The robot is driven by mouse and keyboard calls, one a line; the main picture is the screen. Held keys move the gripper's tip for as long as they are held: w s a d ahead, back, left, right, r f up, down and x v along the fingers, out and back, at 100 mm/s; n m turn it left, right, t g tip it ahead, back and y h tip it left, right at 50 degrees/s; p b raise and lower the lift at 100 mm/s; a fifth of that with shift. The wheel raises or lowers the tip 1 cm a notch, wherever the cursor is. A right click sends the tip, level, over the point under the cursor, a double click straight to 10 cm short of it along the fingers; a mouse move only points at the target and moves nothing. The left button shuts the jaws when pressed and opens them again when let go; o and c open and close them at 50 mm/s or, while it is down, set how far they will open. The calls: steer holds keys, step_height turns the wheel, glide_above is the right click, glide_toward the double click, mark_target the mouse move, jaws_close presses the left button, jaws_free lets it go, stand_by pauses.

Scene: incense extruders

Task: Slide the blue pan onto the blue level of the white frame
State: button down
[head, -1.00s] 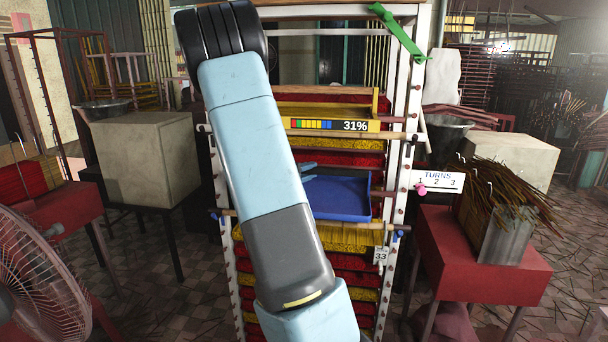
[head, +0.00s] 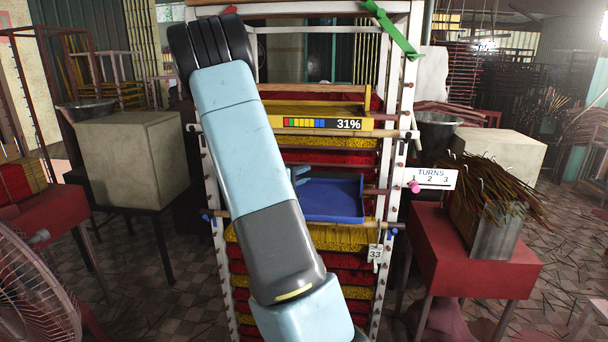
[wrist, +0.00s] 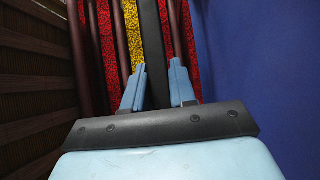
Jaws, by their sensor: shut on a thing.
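The blue pan (head: 335,203) is in the middle of the head view, at the height of a rail with blue end knobs on the white frame (head: 393,165). It looks roughly level. I cannot tell whether it touches the rail. My gripper shows as small light-blue fingers (head: 300,173) at the pan's left edge, mostly hidden by my arm. In the wrist view my gripper (wrist: 158,83) is shut, with a dark strip between its fingers. The pan's blue surface (wrist: 245,70) fills the right side there. The pan's left part is hidden in the head view.
A yellow pan (head: 325,108) with a 31% label sits on a level above. Red and yellow incense layers (head: 340,238) fill the frame below and behind. A TURNS sign (head: 432,177) juts right. Red table (head: 470,250) stands right, a fan (head: 35,280) left.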

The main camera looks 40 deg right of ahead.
steer(key=c, duration=0.8)
jaws_free()
steer(key=o, duration=0.3)
steer(key=shift+s, duration=0.1)
steer(key=shift+s+a, duration=1.35)
steer(key=shift+a, duration=0.2)
steer(key=shift+s+a, duration=1.3)
steer(key=shift+a, duration=0.3)
steer(key=shift+s+a, duration=1.35)
steer(key=shift+a, duration=0.2)
steer(key=shift+s+a, duration=0.2)
steer(key=shift+r, duration=0.1)
